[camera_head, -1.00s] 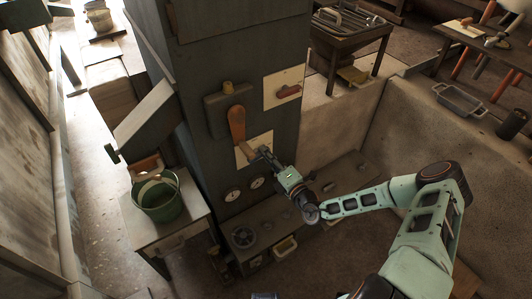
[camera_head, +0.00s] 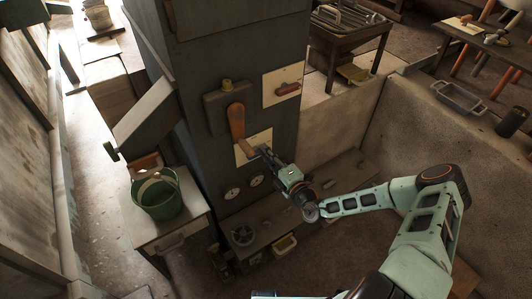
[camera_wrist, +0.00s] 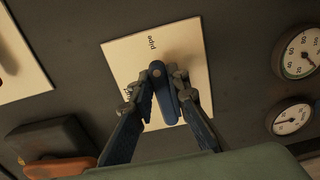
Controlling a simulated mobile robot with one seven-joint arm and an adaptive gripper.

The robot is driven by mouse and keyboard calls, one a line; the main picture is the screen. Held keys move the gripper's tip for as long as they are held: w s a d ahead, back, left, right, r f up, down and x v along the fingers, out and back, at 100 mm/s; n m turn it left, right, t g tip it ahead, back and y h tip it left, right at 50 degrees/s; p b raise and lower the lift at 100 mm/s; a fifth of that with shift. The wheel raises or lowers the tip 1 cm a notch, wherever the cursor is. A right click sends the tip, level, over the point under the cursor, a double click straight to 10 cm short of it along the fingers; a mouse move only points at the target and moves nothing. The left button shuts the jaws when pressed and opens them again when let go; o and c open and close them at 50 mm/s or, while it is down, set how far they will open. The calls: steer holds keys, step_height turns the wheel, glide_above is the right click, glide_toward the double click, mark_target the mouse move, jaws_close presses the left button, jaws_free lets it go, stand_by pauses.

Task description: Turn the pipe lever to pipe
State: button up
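The pipe lever (camera_wrist: 164,96) is a small blue lever on a white plate (camera_wrist: 190,40) in the wrist view. The plate reads "pipe" near its upper edge, and a second label at its left is partly hidden. My gripper (camera_wrist: 159,88) has one finger on each side of the lever, with a narrow gap showing on the left. Firm contact is not clear. In the head view, my gripper (camera_head: 262,151) is at the lower white plate (camera_head: 241,156) on the dark machine front and hides much of the lever.
A large orange-brown handle (camera_head: 236,120) stands just above left of my gripper. A red lever (camera_head: 288,88) sits on another plate at upper right. Gauges (camera_head: 232,193) are below. A green bucket (camera_head: 157,197) stands on the side table at left.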

steer(key=o, duration=0.4)
steer(key=v, duration=1.2)
